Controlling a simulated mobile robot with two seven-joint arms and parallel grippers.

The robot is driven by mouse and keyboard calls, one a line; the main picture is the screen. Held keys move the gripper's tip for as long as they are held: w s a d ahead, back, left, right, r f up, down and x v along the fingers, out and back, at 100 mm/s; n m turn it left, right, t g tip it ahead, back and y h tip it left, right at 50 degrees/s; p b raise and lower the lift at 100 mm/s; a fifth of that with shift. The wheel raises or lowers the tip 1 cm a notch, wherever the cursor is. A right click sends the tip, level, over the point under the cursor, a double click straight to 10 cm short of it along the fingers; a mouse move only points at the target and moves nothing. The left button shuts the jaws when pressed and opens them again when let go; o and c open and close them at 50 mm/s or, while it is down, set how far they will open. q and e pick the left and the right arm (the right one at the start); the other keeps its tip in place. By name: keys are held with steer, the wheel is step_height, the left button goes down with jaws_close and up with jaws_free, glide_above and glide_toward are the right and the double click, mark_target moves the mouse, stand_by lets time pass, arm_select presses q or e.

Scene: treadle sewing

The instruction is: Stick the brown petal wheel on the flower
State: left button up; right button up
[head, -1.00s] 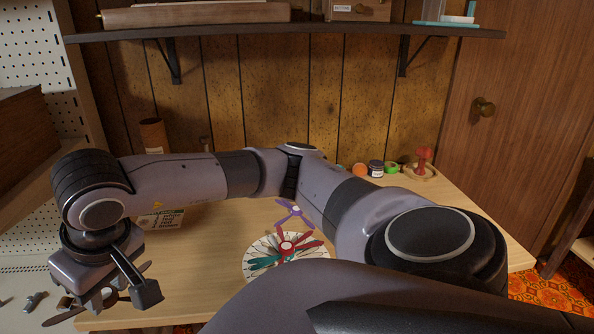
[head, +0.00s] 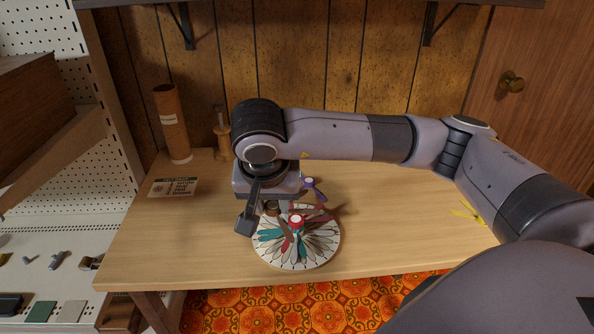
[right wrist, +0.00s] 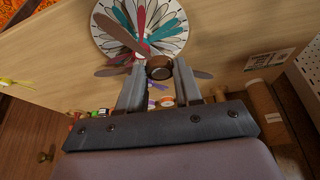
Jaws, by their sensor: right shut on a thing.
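My right gripper (right wrist: 160,75) is shut on the round hub of the brown petal wheel (right wrist: 159,66), whose petals stick out on both sides of the fingers. In the head view the right gripper (head: 279,206) is at the back left edge of the flower, a white round disc (head: 328,250) with a ring of petals printed on it. The brown wheel looks above or just behind the disc's edge; the exact gap is unclear. My left gripper is out of view.
A purple petal wheel (head: 311,184) lies behind the disc, and a yellow one (head: 466,212) lies at the right, near my arm. The front left tabletop is clear.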

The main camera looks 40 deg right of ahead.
steer(key=shift+w+d+f+m+g+h+p, duration=0.2)
steer(key=shift+w+d+f+m+g+h, duration=0.45)
steer(key=shift+m, duration=1.3)
steer(key=shift+w+d+f+m+g+y+p, duration=0.1)
steer(key=shift+w+d+m+g+p, duration=0.15)
steer(key=shift+d+m+g, duration=0.95)
steer(key=shift+w+d+f+m+g+h+p, duration=0.15)
steer(key=shift+w+d+f+m+g+h, duration=0.6)
steer(key=shift+m, duration=2)
steer(key=shift+s+d+f+t+y+b, duration=0.3)
steer(key=shift+f+t+y+b, duration=0.1)
steer(key=shift+t+y+b, duration=0.15)
steer(key=shift+w+f+b, duration=0.1)
steer(key=shift+f+b, duration=0.45)
steer(key=shift+f, duration=0.65)
steer(key=shift+f+b, duration=0.45)
steer(key=shift+b, duration=0.1)
